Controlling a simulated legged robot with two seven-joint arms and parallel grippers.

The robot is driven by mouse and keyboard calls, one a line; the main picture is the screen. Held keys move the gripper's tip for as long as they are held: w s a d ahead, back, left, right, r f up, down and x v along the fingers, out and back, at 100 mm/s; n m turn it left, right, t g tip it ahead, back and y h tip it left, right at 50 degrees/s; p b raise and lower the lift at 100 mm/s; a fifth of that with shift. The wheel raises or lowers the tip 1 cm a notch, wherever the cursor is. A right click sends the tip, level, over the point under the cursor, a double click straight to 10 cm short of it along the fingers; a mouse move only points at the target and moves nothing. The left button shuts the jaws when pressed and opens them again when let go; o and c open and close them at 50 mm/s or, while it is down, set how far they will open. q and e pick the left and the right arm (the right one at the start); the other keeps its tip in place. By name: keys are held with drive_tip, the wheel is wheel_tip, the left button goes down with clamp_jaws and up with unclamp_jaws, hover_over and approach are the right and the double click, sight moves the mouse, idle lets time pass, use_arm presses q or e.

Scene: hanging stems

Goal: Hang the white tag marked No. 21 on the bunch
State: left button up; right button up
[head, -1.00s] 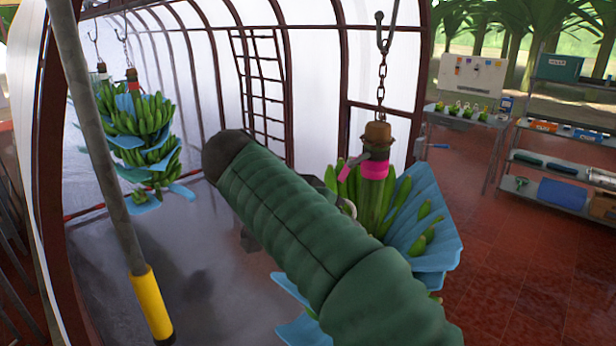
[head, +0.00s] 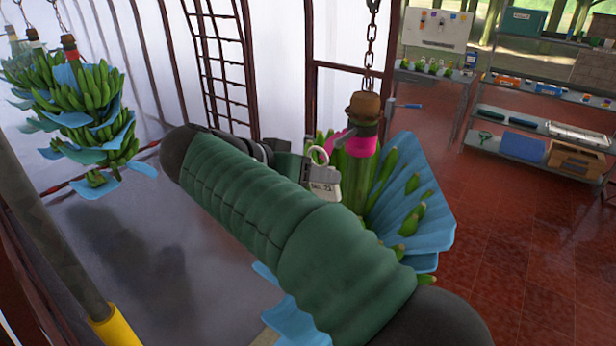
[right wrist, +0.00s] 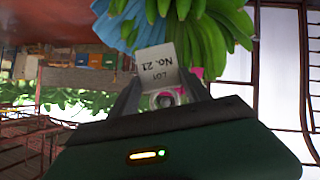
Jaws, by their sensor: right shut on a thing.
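The white tag (head: 325,188), marked No. 21, has a pale ring (head: 318,155) at its top in the head view. My right gripper (head: 300,168) is shut on the tag, just left of the bunch (head: 355,185). The bunch is green bananas with blue sheets, hanging from a brown stem end with a pink band (head: 360,137). In the right wrist view, the tag (right wrist: 158,66) shows upside down between the fingers, with the bunch (right wrist: 205,30) behind it. Whether the ring touches the stem or band, I cannot tell. My left gripper is out of view.
A chain (head: 371,45) holds the bunch from above. Other bunches (head: 85,110) hang at the left. A grey pole with a yellow sleeve (head: 112,328) stands at lower left. A table with a white board (head: 437,28) and shelves (head: 520,110) stand at the back right.

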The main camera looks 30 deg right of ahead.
sight(317, 165)
drive_tip(key=d, duration=0.1)
drive_tip(key=d+p, duration=0.1)
drive_tip(key=shift+s+d+r, duration=0.15)
drive_tip(key=shift+d+r, duration=0.2)
drive_tip(key=shift+d, duration=0.05)
drive_tip(key=shift+f, duration=0.1)
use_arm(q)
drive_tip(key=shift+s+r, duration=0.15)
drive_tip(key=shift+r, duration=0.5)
use_arm(e)
drive_tip(key=shift+w+f, duration=0.2)
drive_tip(key=shift+w, duration=0.75)
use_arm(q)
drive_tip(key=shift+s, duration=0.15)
use_arm(e)
drive_tip(key=shift+s, duration=0.15)
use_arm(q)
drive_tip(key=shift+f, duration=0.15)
use_arm(e)
drive_tip(key=shift+w+d, duration=0.2)
drive_tip(key=shift+d, duration=0.1)
use_arm(q)
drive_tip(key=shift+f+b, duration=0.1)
drive_tip(key=shift+b, duration=0.2)
use_arm(e)
drive_tip(key=shift+d+r, duration=0.1)
drive_tip(key=shift+d, duration=0.35)
